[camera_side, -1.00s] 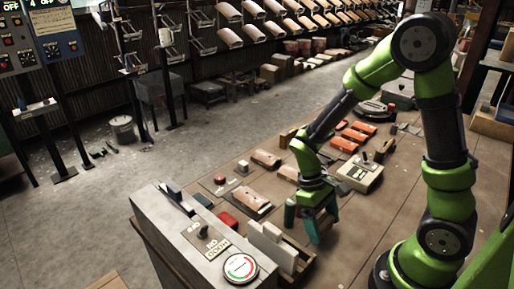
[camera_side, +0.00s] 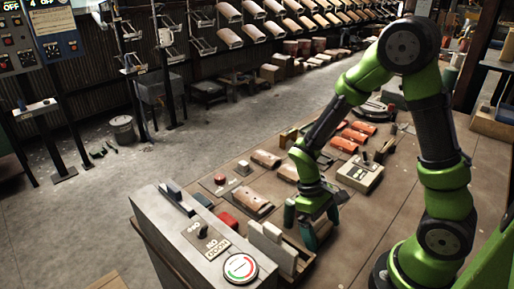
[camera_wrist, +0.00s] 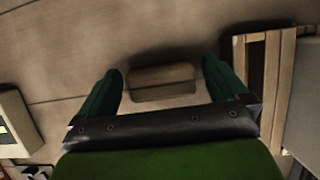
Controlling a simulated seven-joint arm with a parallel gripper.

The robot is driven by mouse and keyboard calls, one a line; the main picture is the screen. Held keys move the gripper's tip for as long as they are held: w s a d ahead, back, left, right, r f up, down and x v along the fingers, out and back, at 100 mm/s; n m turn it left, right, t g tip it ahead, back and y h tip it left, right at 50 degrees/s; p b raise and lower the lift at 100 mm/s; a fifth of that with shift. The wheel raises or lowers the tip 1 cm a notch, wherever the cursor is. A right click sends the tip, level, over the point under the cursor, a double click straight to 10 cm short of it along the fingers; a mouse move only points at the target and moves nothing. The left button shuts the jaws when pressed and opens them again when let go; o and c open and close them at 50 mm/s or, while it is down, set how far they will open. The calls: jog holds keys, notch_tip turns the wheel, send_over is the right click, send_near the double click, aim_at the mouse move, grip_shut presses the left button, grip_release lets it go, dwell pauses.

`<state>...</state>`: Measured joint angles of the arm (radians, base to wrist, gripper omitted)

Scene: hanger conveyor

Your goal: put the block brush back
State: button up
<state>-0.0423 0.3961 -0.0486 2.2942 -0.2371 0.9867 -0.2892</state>
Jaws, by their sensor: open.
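A tan oblong block, likely the block brush (camera_wrist: 163,82), lies on the brown table in the wrist view. It sits between and slightly beyond the spread fingers of my gripper (camera_wrist: 162,70). The fingers appear apart from its ends. My gripper also shows in the side view (camera_side: 299,227), open and pointing down low over the table. I cannot make out the block in the side view, and its underside is hidden. A wooden open-topped tray (camera_wrist: 281,85) lies just right of my gripper in the wrist view.
A grey console with a round dial (camera_side: 240,268) stands left of my gripper. Beside it, a wooden box holds pale upright slabs (camera_side: 272,245). A button box (camera_side: 360,172), a brown curved piece (camera_side: 252,203) and orange pieces lie farther back. Bare table is free to the right.

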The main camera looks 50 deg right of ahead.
jog(key=v, duration=1.7)
jog(key=s+a+r+m+t+y, duration=0.2)
jog(key=s+r+t, duration=0.4)
jog(key=t, duration=0.5)
jog(key=shift+a+r+m+t, duration=0.4)
jog(key=shift+a+r+m, duration=0.25)
jog(key=shift+r+m, duration=0.35)
